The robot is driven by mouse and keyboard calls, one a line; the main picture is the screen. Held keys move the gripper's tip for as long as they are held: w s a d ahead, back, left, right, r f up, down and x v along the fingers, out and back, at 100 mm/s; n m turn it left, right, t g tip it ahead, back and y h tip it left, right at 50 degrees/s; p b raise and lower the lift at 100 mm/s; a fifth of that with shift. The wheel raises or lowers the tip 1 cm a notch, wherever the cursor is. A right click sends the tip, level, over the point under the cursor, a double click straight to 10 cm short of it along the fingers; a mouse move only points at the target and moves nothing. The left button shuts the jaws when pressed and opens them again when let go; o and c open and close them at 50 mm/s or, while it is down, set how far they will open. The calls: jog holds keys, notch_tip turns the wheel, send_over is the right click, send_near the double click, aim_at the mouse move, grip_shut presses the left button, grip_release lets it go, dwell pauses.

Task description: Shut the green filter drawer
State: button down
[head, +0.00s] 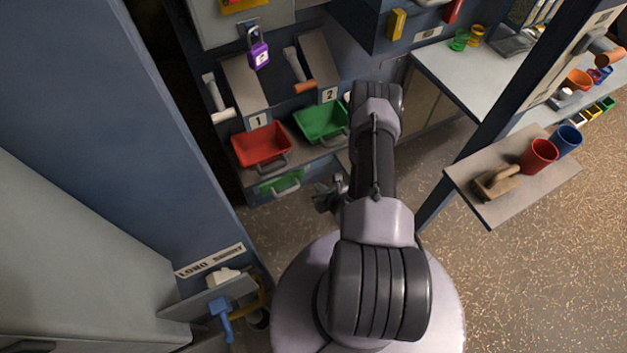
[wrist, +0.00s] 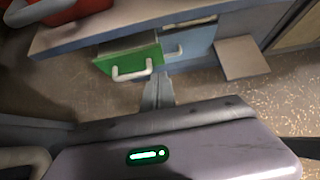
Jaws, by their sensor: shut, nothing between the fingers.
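The green filter drawer (head: 280,184) sits low under the bench, below the red bin, and has a pale bar handle. In the wrist view the green drawer (wrist: 128,58) stands out from the blue-grey front beside it, so it is at least partly open. My gripper (head: 322,202) is low, to the right of the drawer in the head view, and apart from it. In the wrist view my gripper's fingers (wrist: 158,84) are together and empty, just below and right of the drawer's handle. I cannot tell the exact gap between them.
A red bin (head: 262,146) and a green bin (head: 320,121) sit on the bench above the drawer. A shelf (head: 515,190) with a red cup, a blue cup and a brush juts out at the right. A tall blue-grey panel (head: 125,110) stands at the left. The speckled floor between is clear.

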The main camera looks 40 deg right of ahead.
notch_tip(320, 180, down, 3)
jog(key=s+t+b, duration=0.1)
jog(key=b, duration=0.5)
send_near(302, 171)
notch_tip(302, 171, down, 4)
jog(key=shift+t, duration=0.4)
jog(key=w, duration=0.1)
jog(key=w+b, duration=0.2)
jog(key=w, duration=0.1)
jog(key=shift+w+d, duration=0.1)
jog(key=shift+d, duration=0.2)
jog(key=shift+w+d+r, duration=0.1)
jog(key=shift+w, duration=0.3)
jog(key=shift+w, duration=0.1)
jog(key=w, duration=0.2)
jog(key=w+d, duration=0.1)
jog(key=w, duration=0.4)
jog(key=shift+d, duration=0.35)
